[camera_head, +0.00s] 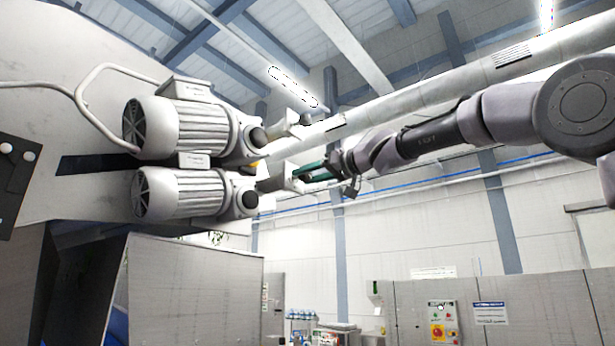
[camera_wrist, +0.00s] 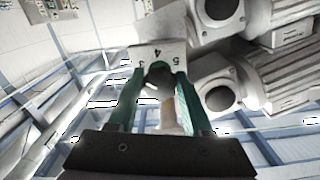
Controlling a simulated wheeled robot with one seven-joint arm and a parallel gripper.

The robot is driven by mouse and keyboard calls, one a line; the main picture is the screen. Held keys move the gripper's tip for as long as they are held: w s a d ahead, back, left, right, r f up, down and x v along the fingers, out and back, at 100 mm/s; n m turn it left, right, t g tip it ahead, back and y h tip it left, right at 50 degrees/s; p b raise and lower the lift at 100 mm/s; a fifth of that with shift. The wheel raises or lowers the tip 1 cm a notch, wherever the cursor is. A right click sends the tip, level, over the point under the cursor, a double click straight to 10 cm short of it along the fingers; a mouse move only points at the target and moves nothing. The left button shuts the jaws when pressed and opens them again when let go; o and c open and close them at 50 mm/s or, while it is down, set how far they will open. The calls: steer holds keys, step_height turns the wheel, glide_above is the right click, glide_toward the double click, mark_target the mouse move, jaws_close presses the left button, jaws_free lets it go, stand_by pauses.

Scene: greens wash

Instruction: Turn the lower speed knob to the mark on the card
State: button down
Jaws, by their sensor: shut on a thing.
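Two grey motors are stacked on the machine's side, an upper one (camera_head: 185,127) and a lower one (camera_head: 185,193). My gripper (camera_head: 300,172) reaches in from the right, its green fingers at the pale housing (camera_head: 277,178) beside the lower motor. In the wrist view my gripper (camera_wrist: 159,76) is shut on the dark lower speed knob (camera_wrist: 156,70), one finger on each side. Behind it a white dial plate (camera_wrist: 172,52) shows the numbers 3, 4 and 5. The fingers hide much of the knob, and its pointer cannot be read. I cannot make out the card.
The upper unit's pale end piece (camera_head: 283,126) is close above my gripper. A control box (camera_head: 444,322) with a red button and a sign (camera_head: 490,313) are on the lower right panels. Free air lies below my arm.

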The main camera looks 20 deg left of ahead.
steer(key=m, duration=1.1)
steer(key=shift+s+r+m, duration=0.1)
steer(key=shift+m, duration=0.2)
steer(key=m, duration=0.5)
steer(key=shift+r, duration=0.1)
steer(key=m, duration=0.5)
steer(key=shift+m, duration=0.4)
steer(key=shift+a, duration=0.1)
steer(key=shift+c, duration=1.6)
jaws_free()
steer(key=shift+r, duration=0.1)
